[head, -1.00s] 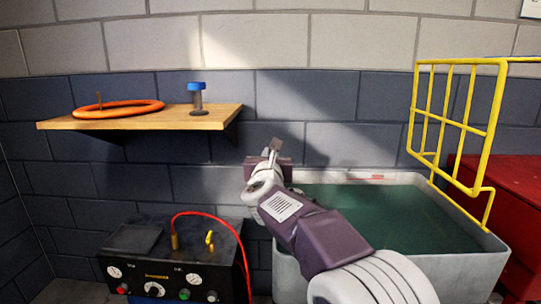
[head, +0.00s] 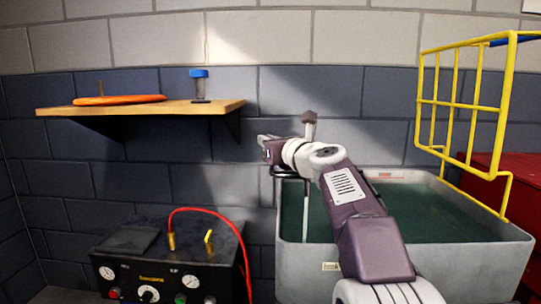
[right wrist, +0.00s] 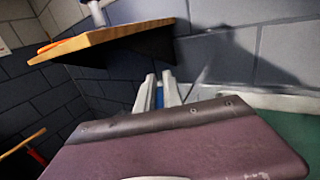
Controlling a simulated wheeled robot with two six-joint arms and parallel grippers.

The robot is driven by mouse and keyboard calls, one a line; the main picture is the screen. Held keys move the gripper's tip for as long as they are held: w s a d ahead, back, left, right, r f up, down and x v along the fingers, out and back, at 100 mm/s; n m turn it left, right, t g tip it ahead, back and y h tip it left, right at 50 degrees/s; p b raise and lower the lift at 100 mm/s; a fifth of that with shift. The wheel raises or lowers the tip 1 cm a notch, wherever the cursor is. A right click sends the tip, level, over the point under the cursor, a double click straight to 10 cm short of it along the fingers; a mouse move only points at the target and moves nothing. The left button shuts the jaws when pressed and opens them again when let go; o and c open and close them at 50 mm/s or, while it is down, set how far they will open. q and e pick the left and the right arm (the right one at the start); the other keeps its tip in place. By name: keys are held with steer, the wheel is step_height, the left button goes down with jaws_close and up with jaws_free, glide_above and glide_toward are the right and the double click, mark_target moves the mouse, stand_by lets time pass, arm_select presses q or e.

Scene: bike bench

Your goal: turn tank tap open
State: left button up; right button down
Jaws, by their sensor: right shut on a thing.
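The grey tank (head: 400,262) holds dark green water and stands at the right in the head view. A thin pale upright pipe (head: 305,212) with a dark bend at its top (head: 286,172) stands at its left end, seemingly part of the tap. My right gripper (head: 264,140) is above and just left of that bend, its fingers pointing left. In the right wrist view its pale fingers (right wrist: 159,90) are closed around a small blue part (right wrist: 160,98), seemingly the tap handle. The gripper body hides most of it. My left gripper is out of view.
A wooden shelf (head: 150,108) at the left carries an orange ring (head: 120,100) and a blue-capped bottle (head: 199,86). Below it is a black gauge box (head: 125,268) with a red hose (head: 215,212). A yellow wire rack (head: 468,105) and red cabinet (head: 487,172) are at the right.

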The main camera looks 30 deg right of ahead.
steer(key=n+y+p, duration=0.1)
steer(key=y, duration=0.2)
steer(key=shift+a+r+n, duration=0.1)
steer(key=shift+n, duration=0.3)
steer(key=shift+s+a+n+g+y+p, duration=0.35)
steer(key=shift+n+g+y+p, duration=1.5)
steer(key=shift+p, duration=2.3)
steer(key=shift+s+a+n+g+y+p, duration=0.1)
steer(key=shift+a+n+g+y+p, duration=0.35)
steer(key=shift+n+g+y+p, duration=2.35)
steer(key=shift+s+a+n+t+y+p, duration=0.35)
steer(key=shift+y+p, duration=1.3)
steer(key=shift+p, duration=3.85)
steer(key=shift+w+f, duration=0.1)
steer(key=shift+f, duration=0.1)
steer(key=c, duration=1.5)
jaws_free()
